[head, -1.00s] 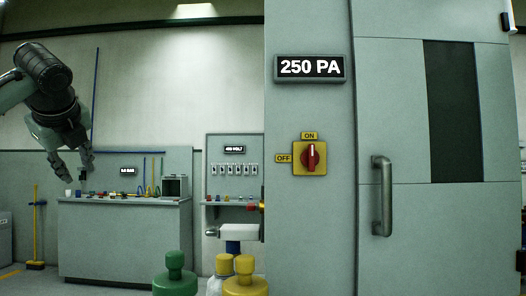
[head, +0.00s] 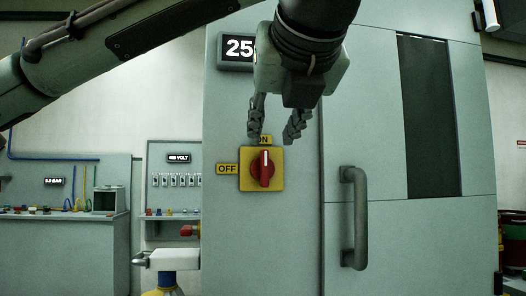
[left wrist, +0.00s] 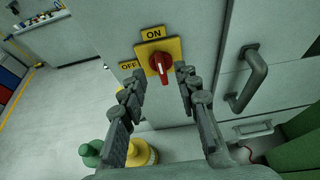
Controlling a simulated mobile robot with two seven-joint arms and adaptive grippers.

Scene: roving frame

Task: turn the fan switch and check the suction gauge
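The fan switch (head: 263,169) is a red rotary knob on a yellow plate on the grey cabinet front. Its white mark stands upright, toward the ON label (head: 264,141); the OFF label (head: 227,169) is at its left. My left gripper (head: 277,138) is open and empty, in front of and just above the switch, apart from it as far as I can tell. In the left wrist view the switch (left wrist: 159,62) shows beyond and between the open fingers (left wrist: 160,95). The suction gauge (head: 236,49) shows "25"; my gripper and wrist hide the rest. My right gripper is not in view.
A vertical door handle (head: 354,217) stands out from the cabinet right of the switch. Green and yellow bottles (left wrist: 140,154) stand low in front in the left wrist view. A bench (head: 75,245) is at the left.

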